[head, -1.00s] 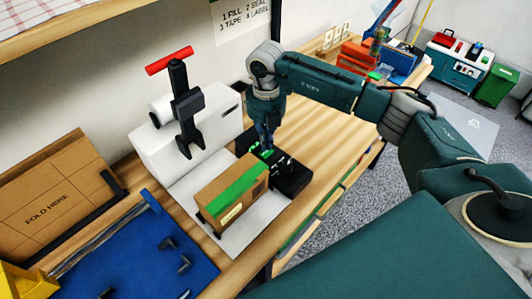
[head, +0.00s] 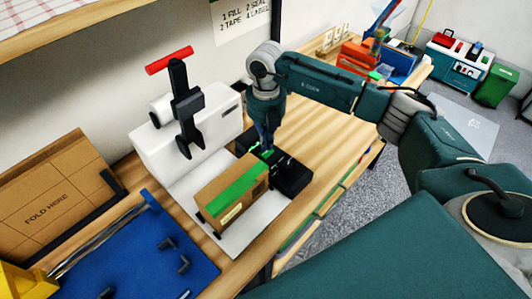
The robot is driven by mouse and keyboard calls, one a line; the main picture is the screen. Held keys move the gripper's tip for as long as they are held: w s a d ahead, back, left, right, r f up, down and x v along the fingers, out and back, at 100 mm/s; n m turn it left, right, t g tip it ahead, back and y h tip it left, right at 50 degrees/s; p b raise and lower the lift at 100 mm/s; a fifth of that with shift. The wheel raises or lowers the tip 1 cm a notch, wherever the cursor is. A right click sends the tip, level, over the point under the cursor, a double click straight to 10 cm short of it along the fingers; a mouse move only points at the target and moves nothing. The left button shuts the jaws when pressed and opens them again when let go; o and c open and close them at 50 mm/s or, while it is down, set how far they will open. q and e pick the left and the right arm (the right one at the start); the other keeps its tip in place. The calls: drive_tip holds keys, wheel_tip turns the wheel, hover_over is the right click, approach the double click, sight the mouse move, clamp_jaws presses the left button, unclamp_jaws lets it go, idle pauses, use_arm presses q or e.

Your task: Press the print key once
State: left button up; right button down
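A black device (head: 291,178) stands on the wooden table beside a white scale-like plate. A small green patch, seemingly its key (head: 256,148), shows on its top at the back left. My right gripper (head: 267,147) points down at the top of this device, right at the green patch. It looks narrow, with its fingers together and nothing held. The fingertips partly hide the green patch, and I cannot tell whether they touch it. My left gripper is not in view.
A brown carton (head: 232,195) with green tape sits on the white plate (head: 245,238) next to the device. A white machine (head: 190,140) with a red-handled lever stands behind. A blue mat (head: 130,262) lies at the left. The table (head: 318,140) right of the device is clear.

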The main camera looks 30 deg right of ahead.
drive_tip(key=shift+f+b, duration=0.75)
drive_tip(key=shift+f, duration=0.4)
drive_tip(key=shift+r, duration=0.2)
idle(0.3)
drive_tip(key=shift+r+p, duration=2.3)
drive_tip(key=shift+r, duration=1.1)
drive_tip(key=shift+s+f, duration=0.1)
